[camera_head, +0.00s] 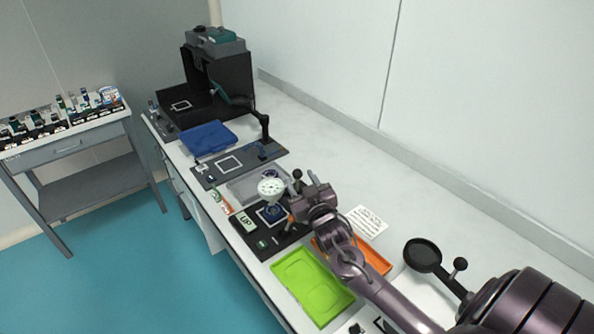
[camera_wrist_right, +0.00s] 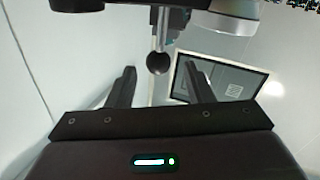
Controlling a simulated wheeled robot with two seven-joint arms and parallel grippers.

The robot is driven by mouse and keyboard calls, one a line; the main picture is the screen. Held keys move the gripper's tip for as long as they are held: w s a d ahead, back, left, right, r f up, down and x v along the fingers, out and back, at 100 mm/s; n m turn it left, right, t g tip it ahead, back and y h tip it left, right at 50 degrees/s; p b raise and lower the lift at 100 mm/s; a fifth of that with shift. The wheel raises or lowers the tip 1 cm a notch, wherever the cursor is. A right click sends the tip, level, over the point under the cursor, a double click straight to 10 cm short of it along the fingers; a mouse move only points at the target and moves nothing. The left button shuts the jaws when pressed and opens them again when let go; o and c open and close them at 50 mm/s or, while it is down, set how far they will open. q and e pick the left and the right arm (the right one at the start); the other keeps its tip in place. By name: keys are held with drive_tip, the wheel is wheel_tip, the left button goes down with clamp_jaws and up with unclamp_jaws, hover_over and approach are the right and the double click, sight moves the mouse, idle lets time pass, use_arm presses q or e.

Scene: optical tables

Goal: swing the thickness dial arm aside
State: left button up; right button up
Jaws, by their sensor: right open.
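The thickness dial (camera_head: 271,187), a round white-faced gauge, stands over a black mat at the middle of the bench. A black ball knob (camera_head: 297,174) shows just to its right, beside my right gripper (camera_head: 304,201). In the right wrist view, a black ball (camera_wrist_right: 158,63) on a thin rod lies between the lines of the two fingers, just past their tips. My right gripper (camera_wrist_right: 164,75) is open, with nothing between its fingers. Whether a finger touches the ball cannot be told. The dial arm is mostly hidden behind my gripper. My left gripper is out of view.
A green tray (camera_head: 312,287) and an orange tray (camera_head: 377,259) lie near my right arm. A printed white card (camera_head: 368,221) and a round black magnifier (camera_head: 422,255) are to the right. A blue case (camera_head: 208,138) lies farther back. The wall-side bench strip is clear.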

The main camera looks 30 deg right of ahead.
sight(299, 177)
drive_tip(key=x, duration=0.3)
drive_tip(key=shift+d+f, duration=0.1)
drive_tip(key=shift+f, duration=0.05)
drive_tip(key=shift+w+d, duration=0.1)
drive_tip(key=shift+w, duration=0.4)
drive_tip(key=c, duration=0.9)
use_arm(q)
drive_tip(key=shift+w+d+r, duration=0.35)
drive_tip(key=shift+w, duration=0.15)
use_arm(e)
drive_tip(key=shift+w, duration=0.1)
clamp_jaws()
